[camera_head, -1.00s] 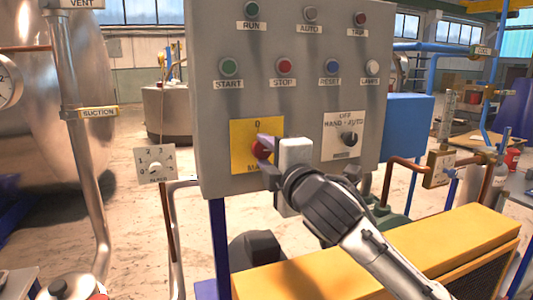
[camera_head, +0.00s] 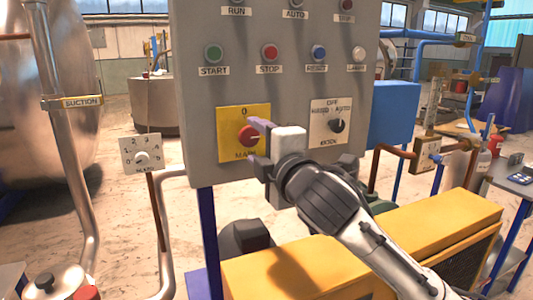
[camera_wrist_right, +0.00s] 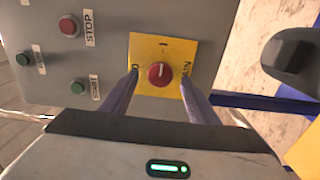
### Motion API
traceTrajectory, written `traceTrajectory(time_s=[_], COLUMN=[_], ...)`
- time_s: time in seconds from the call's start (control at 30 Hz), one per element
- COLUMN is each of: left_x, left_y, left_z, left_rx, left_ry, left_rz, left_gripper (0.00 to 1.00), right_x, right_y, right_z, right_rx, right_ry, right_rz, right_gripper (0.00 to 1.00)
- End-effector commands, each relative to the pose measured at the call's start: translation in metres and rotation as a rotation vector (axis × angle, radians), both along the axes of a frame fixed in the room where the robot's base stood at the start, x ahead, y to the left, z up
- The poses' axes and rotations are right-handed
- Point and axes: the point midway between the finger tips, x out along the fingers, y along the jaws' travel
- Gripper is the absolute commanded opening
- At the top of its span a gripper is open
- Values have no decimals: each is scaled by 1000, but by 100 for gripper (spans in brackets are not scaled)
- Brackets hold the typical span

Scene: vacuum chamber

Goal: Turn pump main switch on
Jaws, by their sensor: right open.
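The main switch is a red knob (camera_head: 247,135) on a yellow plate (camera_head: 227,120) at the lower left of the grey panel. My right gripper (camera_head: 258,147) is open beside the knob, with its purple fingers reaching toward the plate. In the right wrist view the red knob (camera_wrist_right: 160,74) lies between the two spread fingers (camera_wrist_right: 160,82), with a gap on each side. A light mark on the knob points toward the "I" mark on the plate. The "0" is partly hidden behind one finger. My left gripper is not in view.
The grey panel (camera_head: 300,95) also carries several push buttons and a black selector knob (camera_head: 337,125) right of my gripper. A yellow housing (camera_head: 390,245) lies below my right arm. A small white dial plate (camera_head: 141,155) stands left of the panel.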

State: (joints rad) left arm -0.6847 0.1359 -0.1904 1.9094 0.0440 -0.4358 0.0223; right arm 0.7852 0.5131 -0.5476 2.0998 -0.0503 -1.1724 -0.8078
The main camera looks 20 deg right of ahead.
Motion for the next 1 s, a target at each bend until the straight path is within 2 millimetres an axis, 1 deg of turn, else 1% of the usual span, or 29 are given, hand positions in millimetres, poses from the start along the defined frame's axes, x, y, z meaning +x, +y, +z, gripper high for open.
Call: traceTrajectory(time_s=[0.03, 0.2, 0.3, 0.43, 0.6, 1.0], left_x=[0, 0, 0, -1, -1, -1], left_y=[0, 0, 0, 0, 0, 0], left_z=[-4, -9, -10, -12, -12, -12], left_rx=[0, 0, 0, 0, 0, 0], left_ry=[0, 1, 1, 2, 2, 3], left_rz=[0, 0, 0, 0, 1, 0], left_gripper=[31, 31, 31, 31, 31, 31], right_x=[-10, -45, -62, -77, -83, -83], right_y=[0, -1, -2, -2, -3, -3], right_z=[-2, -2, -2, -1, -1, -1], right_rx=[0, -1, -1, 0, 1, 1], right_ry=[-2, -2, -1, 0, 1, 1], right_rz=[3, 3, 2, 1, 1, 0], right_gripper=[55, 55, 55, 55, 55, 55])
